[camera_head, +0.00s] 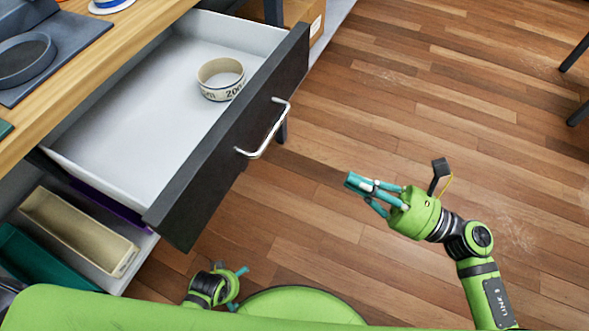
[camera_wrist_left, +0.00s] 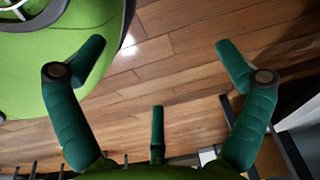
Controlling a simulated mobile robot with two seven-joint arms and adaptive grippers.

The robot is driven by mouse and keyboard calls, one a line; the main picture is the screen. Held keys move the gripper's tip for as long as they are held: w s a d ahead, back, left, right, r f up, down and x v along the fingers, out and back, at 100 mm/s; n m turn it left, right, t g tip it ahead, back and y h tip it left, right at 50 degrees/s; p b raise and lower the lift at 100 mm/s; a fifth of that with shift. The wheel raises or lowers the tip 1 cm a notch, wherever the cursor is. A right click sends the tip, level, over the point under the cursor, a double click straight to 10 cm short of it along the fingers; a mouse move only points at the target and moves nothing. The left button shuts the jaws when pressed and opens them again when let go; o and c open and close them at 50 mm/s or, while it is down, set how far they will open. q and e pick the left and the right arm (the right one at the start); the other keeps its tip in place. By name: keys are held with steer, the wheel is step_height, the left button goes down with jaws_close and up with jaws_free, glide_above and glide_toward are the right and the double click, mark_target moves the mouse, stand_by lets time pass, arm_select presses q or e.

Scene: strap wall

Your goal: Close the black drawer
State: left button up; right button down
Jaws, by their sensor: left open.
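The black drawer (camera_head: 215,165) is pulled well out from under the wooden worktop, with a black front, white inside and a silver bar handle (camera_head: 267,138). A cream tape roll (camera_head: 221,79) with dark print lies in it. My left gripper (camera_head: 240,288) is low in the head view, below the drawer's near corner and apart from it. In the left wrist view the left gripper's fingers (camera_wrist_left: 160,70) are spread wide with nothing between them. My right gripper (camera_head: 358,190) is over the floor, to the right of the handle and not touching it. Its finger opening is unclear.
The wooden worktop (camera_head: 75,78) holds a dark tray (camera_head: 45,60) and a blue-and-white roll (camera_head: 108,5). Below the drawer, a shelf holds a beige bin (camera_head: 78,232) and a teal bin (camera_head: 35,262). Open wooden floor (camera_head: 430,110) lies in front of the drawer.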

arm_select(q)
steer(key=w+p, duration=0.1)
steer(key=f+t+p, duration=0.1)
steer(key=p, duration=0.1)
steer(key=shift+w+a+f, duration=0.25)
steer(key=shift+w, duration=0.1)
arm_select(e)
steer(key=w+a+r, duration=0.1)
steer(key=w+a, duration=0.1)
steer(key=a, duration=0.4)
steer(key=w+a+r+n, duration=0.1)
steer(key=w+a, duration=0.1)
steer(key=a, duration=0.5)
steer(key=shift+r+g, duration=0.3)
steer(key=shift+r, duration=0.1)
arm_select(q)
steer(key=shift+a, duration=0.1)
arm_select(e)
steer(key=shift+w+a, duration=0.1)
steer(key=shift+a, duration=0.15)
